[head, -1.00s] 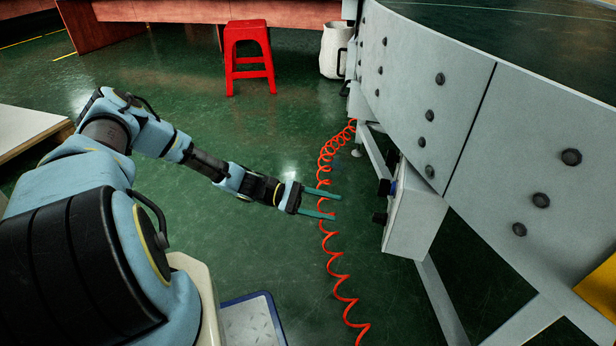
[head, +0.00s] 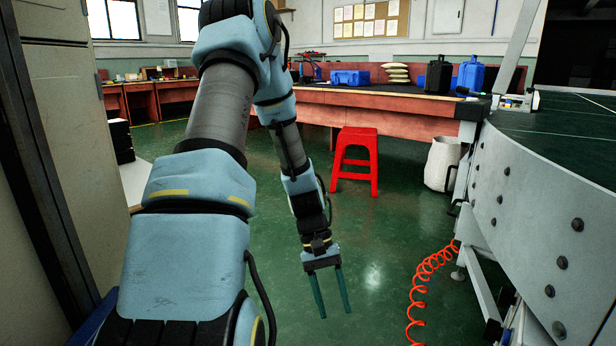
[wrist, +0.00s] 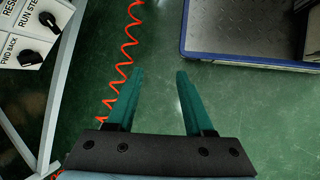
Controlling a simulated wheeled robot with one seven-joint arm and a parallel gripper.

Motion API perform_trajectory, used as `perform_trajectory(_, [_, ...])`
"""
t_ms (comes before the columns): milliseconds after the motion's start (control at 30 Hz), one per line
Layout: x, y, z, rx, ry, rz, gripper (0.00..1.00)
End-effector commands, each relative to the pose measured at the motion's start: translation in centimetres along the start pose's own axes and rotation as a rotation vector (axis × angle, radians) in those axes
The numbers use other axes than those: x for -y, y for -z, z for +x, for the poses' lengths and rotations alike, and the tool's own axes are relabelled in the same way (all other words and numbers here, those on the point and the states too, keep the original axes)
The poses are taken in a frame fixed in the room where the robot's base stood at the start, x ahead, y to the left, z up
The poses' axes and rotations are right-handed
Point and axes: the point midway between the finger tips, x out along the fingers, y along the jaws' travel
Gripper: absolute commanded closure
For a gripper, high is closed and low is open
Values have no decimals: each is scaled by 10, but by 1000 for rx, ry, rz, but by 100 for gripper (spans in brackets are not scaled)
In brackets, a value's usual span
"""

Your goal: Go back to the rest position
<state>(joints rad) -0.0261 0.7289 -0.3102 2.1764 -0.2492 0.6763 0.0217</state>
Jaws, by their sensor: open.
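My gripper (head: 332,292) hangs in the middle of the head view, fingers pointing down over the green floor. Its two green fingers are apart with nothing between them. In the wrist view my gripper (wrist: 157,100) also shows open and empty above bare floor. My arm is bent, coming down from the top of the head view.
The curved conveyor (head: 530,215) stands at right, with an orange coiled hose (head: 418,295) beside it. A red stool (head: 355,160) and a white bin (head: 441,163) stand ahead, before a long bench (head: 380,112). A control box (wrist: 40,30) and a blue-edged platform (wrist: 250,35) show in the wrist view.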

Motion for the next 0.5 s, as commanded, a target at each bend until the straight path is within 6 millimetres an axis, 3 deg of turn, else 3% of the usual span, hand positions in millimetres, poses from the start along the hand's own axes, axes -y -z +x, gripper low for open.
perform_trajectory(100, [21, -12, -38, -127, 89, 20, 48])
perform_trajectory(300, [49, -37, -91, -323, 199, 45, 48])
perform_trajectory(500, [66, -61, -125, -466, 255, 61, 48])
